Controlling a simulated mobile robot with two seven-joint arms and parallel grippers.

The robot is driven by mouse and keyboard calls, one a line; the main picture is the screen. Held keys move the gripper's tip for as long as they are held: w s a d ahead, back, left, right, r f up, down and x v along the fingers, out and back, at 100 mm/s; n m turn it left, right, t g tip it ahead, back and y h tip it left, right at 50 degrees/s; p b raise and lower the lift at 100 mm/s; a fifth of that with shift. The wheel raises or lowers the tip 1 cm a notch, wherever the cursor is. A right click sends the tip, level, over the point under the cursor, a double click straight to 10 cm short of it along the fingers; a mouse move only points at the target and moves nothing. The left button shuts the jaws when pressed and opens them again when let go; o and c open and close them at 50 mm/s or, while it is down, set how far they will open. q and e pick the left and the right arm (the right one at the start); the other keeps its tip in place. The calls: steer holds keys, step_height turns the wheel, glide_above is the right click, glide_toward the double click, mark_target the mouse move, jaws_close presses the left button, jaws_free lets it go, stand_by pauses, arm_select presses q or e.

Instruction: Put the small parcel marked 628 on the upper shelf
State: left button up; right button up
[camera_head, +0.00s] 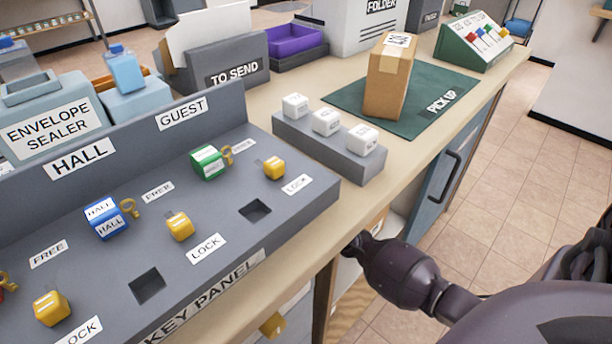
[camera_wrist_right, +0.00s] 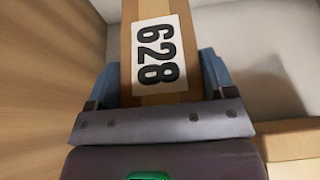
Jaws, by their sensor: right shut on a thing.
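The small brown parcel marked 628 (camera_wrist_right: 153,95) fills the space between the blue fingers of my right gripper (camera_wrist_right: 160,82) in the right wrist view. The gripper is shut on it, and the white label with black digits faces the camera. In the head view my right arm reaches down to the open cabinet under the counter (camera_head: 440,150). The counter edge hides most of the gripper and the parcel there. I cannot tell which shelf the parcel is at, or whether it touches a surface. My left gripper is in neither view.
A wooden panel (camera_wrist_right: 50,90) is at the left in the wrist view, with a pale surface (camera_wrist_right: 265,60) at the right. On the counter are a grey key panel (camera_head: 100,280), white blocks on a grey stand (camera_head: 330,150), and a taller brown parcel (camera_head: 388,80) on the green mat (camera_head: 425,110).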

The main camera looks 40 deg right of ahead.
steer(key=shift+w+r, duration=0.15)
steer(key=shift+r, duration=0.05)
steer(key=shift+f, duration=0.2)
steer(key=o, duration=1.8)
steer(key=shift+c, duration=0.2)
steer(key=shift+r, duration=0.1)
steer(key=shift+s+r, duration=0.15)
steer(key=shift+s, duration=0.15)
arm_select(q)
steer(key=shift+s+a+r+n+g+p, duration=0.3)
steer(key=shift+s+a+r+n+p, duration=0.15)
steer(key=shift+p, duration=1.5)
arm_select(e)
steer(key=v, duration=1.1)
steer(key=shift+s, duration=0.3)
arm_select(q)
steer(key=shift+w+d, duration=0.1)
